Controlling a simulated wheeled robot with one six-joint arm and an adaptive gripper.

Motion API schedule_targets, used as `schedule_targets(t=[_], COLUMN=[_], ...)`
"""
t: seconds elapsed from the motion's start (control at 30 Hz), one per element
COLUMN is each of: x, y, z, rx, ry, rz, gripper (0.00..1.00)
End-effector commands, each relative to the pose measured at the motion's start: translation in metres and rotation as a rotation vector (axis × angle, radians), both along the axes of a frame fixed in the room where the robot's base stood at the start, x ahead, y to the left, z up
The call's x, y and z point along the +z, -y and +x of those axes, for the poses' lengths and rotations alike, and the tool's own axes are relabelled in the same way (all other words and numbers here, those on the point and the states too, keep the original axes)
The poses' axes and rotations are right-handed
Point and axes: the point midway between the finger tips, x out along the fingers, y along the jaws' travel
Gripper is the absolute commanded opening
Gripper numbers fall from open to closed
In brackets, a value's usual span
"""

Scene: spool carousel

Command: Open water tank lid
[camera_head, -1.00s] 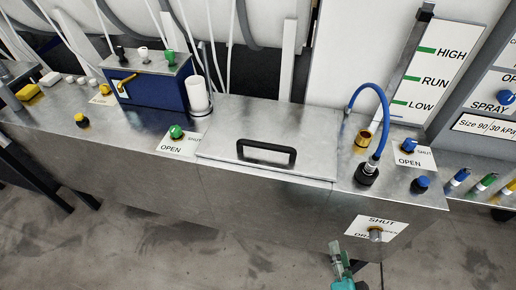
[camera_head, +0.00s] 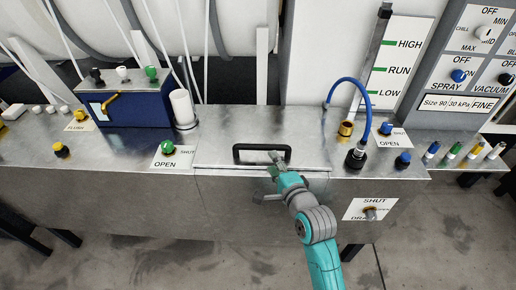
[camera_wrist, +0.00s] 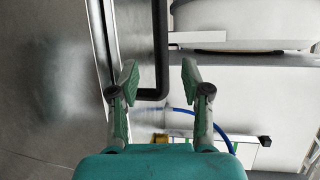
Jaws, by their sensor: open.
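The water tank lid (camera_head: 215,152) is a flat steel plate, lying closed in the tank top. Its black bar handle (camera_head: 236,155) stands on it near the front edge. My gripper (camera_head: 276,158) is at the right part of the handle in the head view and hides some of it. In the wrist view my gripper (camera_wrist: 160,76) has its fingers apart, with the end of the handle (camera_wrist: 160,45) showing between and beyond the tips. I cannot tell whether the fingers touch the handle. Nothing is held.
A blue hose (camera_head: 366,105) and brass fitting (camera_head: 346,130) stand right of the lid. A green valve knob (camera_head: 168,148) and white cylinder (camera_head: 182,107) stand left. A drain valve (camera_head: 370,213) sticks out of the front. The floor in front is clear.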

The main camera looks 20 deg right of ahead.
Motion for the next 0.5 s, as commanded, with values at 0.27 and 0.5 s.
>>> schedule_targets(t=[0.27, 0.5], x=[-0.008, -0.014], y=[-0.005, -0.007], z=[0.049, 0.08], rx=[0.001, 0.0], ry=[0.001, 0.001], rz=[-0.002, -0.002], gripper=[0.47, 0.47])
